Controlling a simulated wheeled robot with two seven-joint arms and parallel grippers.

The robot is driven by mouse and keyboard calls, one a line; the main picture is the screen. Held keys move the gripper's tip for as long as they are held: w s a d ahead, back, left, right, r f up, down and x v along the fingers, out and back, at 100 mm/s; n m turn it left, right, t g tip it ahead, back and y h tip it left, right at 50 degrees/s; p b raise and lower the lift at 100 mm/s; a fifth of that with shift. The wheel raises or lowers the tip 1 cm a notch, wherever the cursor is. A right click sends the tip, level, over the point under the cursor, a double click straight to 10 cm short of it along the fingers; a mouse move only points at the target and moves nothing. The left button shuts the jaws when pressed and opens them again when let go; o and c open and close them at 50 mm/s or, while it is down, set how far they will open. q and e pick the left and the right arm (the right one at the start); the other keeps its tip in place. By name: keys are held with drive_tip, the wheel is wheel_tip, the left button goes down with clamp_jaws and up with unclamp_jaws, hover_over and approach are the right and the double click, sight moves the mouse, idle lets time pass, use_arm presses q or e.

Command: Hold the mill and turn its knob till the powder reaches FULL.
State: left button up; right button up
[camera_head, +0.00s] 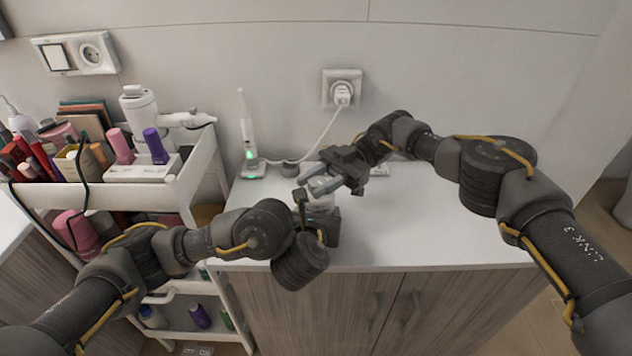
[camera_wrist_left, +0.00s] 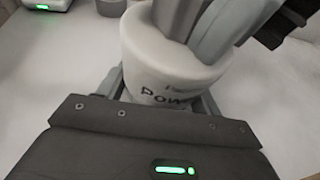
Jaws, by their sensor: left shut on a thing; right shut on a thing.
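The mill (camera_wrist_left: 160,65) is a white round body with dark lettering, of which "pow" can be read, in the left wrist view. In the head view, it is a small pale shape (camera_head: 322,197) mostly hidden between my grippers. My left gripper (camera_head: 320,212) is shut around its body, with a finger on each side in the left wrist view. My right gripper (camera_head: 318,184) is shut at the top of the mill. Its grey fingers (camera_wrist_left: 222,25) cover the top in the left wrist view, so the knob is hidden. The powder level and FULL mark cannot be seen.
An electric toothbrush (camera_head: 246,140) stands on a charger at the back of the white countertop (camera_head: 430,230). Its cable runs to a wall socket (camera_head: 343,88). A cart (camera_head: 185,190) with cosmetics and bottles stands at the left. The countertop's right part is clear.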

sight(324, 178)
drive_tip(key=shift+w+d, duration=0.1)
drive_tip(key=shift+d, duration=0.05)
drive_tip(key=o, duration=1)
drive_tip(key=shift+c, duration=0.2)
drive_tip(key=shift+v, duration=3.7)
